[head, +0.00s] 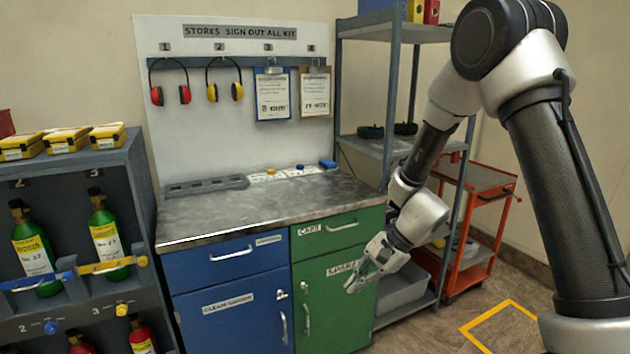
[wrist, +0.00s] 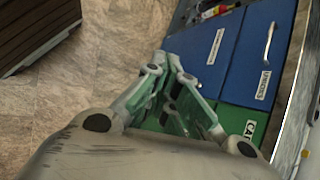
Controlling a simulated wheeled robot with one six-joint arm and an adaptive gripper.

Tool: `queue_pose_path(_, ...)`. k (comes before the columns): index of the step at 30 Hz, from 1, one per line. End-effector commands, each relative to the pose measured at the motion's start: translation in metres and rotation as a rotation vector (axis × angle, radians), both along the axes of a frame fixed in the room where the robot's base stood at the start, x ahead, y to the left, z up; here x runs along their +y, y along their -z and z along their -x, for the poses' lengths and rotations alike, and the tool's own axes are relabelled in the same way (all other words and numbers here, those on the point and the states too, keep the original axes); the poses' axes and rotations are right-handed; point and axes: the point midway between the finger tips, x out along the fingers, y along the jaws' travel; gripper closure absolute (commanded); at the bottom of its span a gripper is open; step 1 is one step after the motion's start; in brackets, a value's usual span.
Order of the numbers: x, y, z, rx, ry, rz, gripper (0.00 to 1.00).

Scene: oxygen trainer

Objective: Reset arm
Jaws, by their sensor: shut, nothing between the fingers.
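My arm reaches in from the right of the head view, bent at the elbow. My gripper (head: 362,284) hangs low in front of the green cabinet (head: 337,300), pointing down and to the left. It is shut and empty. In the wrist view my gripper (wrist: 172,68) shows its fingers drawn together, with the blue drawers and green cabinet front beyond them. I cannot tell the exact gap between the fingers and the cabinet front.
A worktop (head: 270,205) sits over blue drawers (head: 225,265). A rack of green cylinders (head: 108,235) stands at left. A grey shelf unit (head: 385,140) and an orange trolley (head: 478,225) stand at right. A yellow floor marking (head: 488,318) shows on open floor.

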Motion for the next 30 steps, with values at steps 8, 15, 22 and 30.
queue_pose_path(8,-0.095,-0.089,0.078,-0.183,-0.474,0.171,1.0)
queue_pose_path(15,-0.173,-0.146,0.131,-0.309,-0.74,0.37,1.0)
queue_pose_path(22,-0.232,-0.192,0.172,-0.424,-0.848,0.578,1.0)
queue_pose_path(30,-0.256,-0.232,0.202,-0.594,-0.784,0.725,1.0)
